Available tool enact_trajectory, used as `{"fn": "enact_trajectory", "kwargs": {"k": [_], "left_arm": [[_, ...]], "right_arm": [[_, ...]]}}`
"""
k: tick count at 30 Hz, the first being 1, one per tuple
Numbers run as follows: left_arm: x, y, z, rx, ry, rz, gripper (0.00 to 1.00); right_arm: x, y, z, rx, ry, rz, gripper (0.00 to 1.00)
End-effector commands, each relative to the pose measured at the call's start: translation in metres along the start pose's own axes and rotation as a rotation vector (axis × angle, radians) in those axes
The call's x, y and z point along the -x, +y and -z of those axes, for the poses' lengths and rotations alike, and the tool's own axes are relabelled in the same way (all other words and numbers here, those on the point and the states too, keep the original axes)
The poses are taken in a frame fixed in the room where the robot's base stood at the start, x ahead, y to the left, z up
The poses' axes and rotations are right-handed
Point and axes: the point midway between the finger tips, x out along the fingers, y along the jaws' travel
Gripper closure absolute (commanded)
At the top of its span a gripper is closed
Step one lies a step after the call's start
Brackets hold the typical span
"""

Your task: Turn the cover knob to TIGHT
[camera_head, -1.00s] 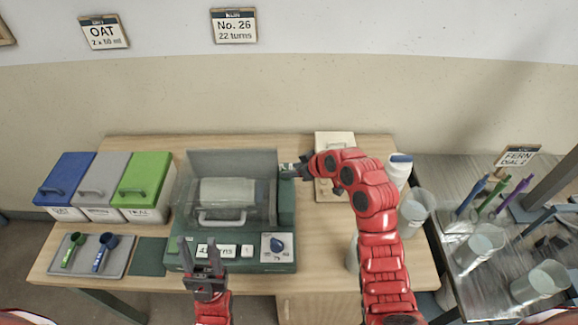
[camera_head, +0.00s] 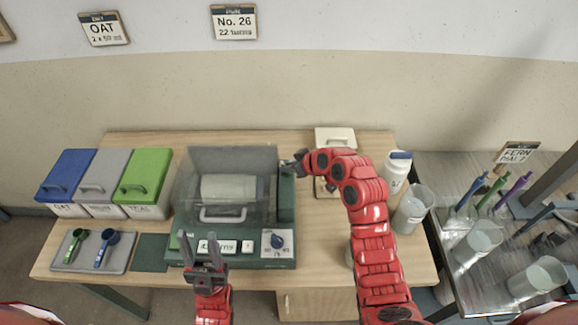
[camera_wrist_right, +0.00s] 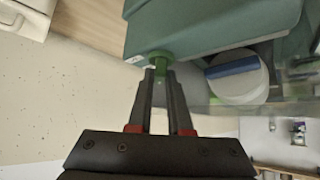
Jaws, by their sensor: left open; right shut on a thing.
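The green machine (camera_head: 172,252) stands mid-table, with a clear cover (camera_head: 230,160) over a pale drum (camera_head: 228,188). In the right wrist view a small green knob (camera_wrist_right: 160,58) sticks out of the machine's housing (camera_wrist_right: 205,28). I take it for the cover knob; a small white label beside it is unreadable. My right gripper (camera_wrist_right: 160,76) is shut on this knob, and in the head view it reaches the machine's right-hand post (camera_head: 287,200). Which way the knob points cannot be told. My left gripper (camera_head: 201,243) is open and empty before the machine's front panel.
A blue dial (camera_head: 277,241) sits on the front panel. Lidded bins (camera_head: 140,180) and a scoop tray (camera_head: 70,262) stand left. A cream box (camera_head: 335,140), white bottle (camera_head: 397,170) and clear beaker (camera_head: 412,208) stand right, close to my right arm.

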Motion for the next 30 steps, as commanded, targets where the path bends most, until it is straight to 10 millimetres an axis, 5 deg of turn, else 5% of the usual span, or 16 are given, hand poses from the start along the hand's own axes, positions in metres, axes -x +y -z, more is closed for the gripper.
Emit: {"fn": "enact_trajectory", "kwargs": {"k": [19, 30], "left_arm": [[0.004, 0.0, -0.001, 0.0, 0.0, 0.0, 0.5], [0.036, 0.002, -0.006, 0.0, 0.0, 0.0, 0.5]], "right_arm": [[-0.001, -0.004, -0.001, -0.138, 0.001, -0.139, 1.0], [-0.006, -0.007, -0.002, -0.358, 0.003, -0.36, 1.0]]}}
